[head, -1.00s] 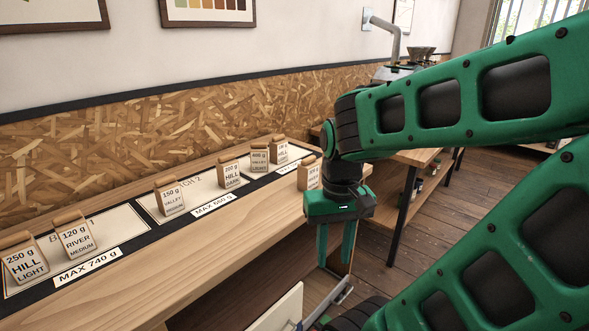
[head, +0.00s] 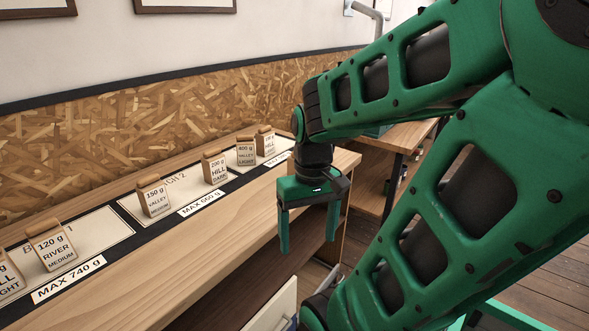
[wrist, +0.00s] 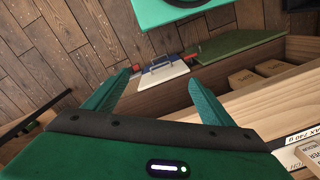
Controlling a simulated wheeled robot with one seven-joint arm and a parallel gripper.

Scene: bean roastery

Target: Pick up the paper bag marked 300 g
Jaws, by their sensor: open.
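No bag with a readable 300 g mark shows now. Several brown paper bags stand upright along the counter: 120 g (head: 51,245), 150 g (head: 153,196), 200 g (head: 214,167), 400 g (head: 246,151), and a far one (head: 265,141) with print too small to read. A bag with cut-off print (head: 8,280) stands at the left edge. My gripper (head: 308,250) is open and empty, pointing down in front of the counter's front edge, apart from every bag. The wrist view shows its spread fingers (wrist: 160,77) with nothing between them.
The wooden counter (head: 140,262) has a bare front strip. White cards and labels marked MAX 740 g (head: 68,280) and MAX 660 g (head: 201,202) lie behind it. A wooden shelf unit (head: 366,175) stands beyond.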

